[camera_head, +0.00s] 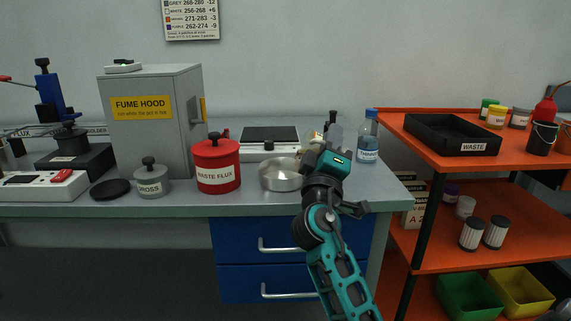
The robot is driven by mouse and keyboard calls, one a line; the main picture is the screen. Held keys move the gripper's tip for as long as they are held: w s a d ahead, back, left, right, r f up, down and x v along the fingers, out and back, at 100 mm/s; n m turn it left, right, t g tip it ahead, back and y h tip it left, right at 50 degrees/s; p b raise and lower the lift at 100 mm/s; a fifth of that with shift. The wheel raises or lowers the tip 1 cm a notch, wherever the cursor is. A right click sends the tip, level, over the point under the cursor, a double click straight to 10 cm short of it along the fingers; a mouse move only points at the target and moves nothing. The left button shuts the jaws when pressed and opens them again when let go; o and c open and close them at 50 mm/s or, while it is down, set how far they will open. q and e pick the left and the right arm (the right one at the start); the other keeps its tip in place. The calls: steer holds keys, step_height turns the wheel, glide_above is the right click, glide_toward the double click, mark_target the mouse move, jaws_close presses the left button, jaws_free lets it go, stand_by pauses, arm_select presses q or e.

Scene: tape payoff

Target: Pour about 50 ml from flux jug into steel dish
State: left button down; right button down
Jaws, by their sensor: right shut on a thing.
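My right arm reaches up from the bottom to the bench, and its teal and black gripper (328,148) is over the bench just right of the steel dish. It is shut on what looks like the flux jug (313,139), a pale, partly see-through vessel mostly hidden behind the gripper. Its tilt and its fill level cannot be made out. The steel dish (280,178) is a shallow, shiny round pan on the bench near the front edge. No stream of liquid shows, and the dish's contents cannot be made out. My left gripper is not in view.
A red waste flux pot (216,166) stands left of the dish, with a grey dross pot (152,180) beyond it. A hotplate-like device (270,144) is behind the dish. A blue-capped bottle (367,138) stands right of the gripper. An orange cart (440,140) is at right.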

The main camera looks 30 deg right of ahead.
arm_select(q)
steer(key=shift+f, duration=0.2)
arm_select(e)
steer(key=shift+a, duration=0.15)
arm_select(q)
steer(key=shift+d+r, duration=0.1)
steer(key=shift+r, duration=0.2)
arm_select(e)
steer(key=shift+w+a+r+n+t, duration=0.15)
steer(key=shift+w+a+n+t, duration=0.05)
steer(key=shift+a+n+t, duration=0.1)
arm_select(q)
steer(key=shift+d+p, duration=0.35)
steer(key=shift+p, duration=0.45)
arm_select(e)
steer(key=shift+w+a+r+n+t, duration=0.1)
steer(key=shift+a+r+n+t, duration=0.15)
steer(key=shift+n+t, duration=0.25)
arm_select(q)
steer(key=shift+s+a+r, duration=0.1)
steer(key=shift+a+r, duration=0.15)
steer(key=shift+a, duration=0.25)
arm_select(e)
steer(key=shift+w+a+r+n+y, duration=0.1)
steer(key=shift+w+a+n+y, duration=0.1)
steer(key=shift+n+y, duration=0.25)
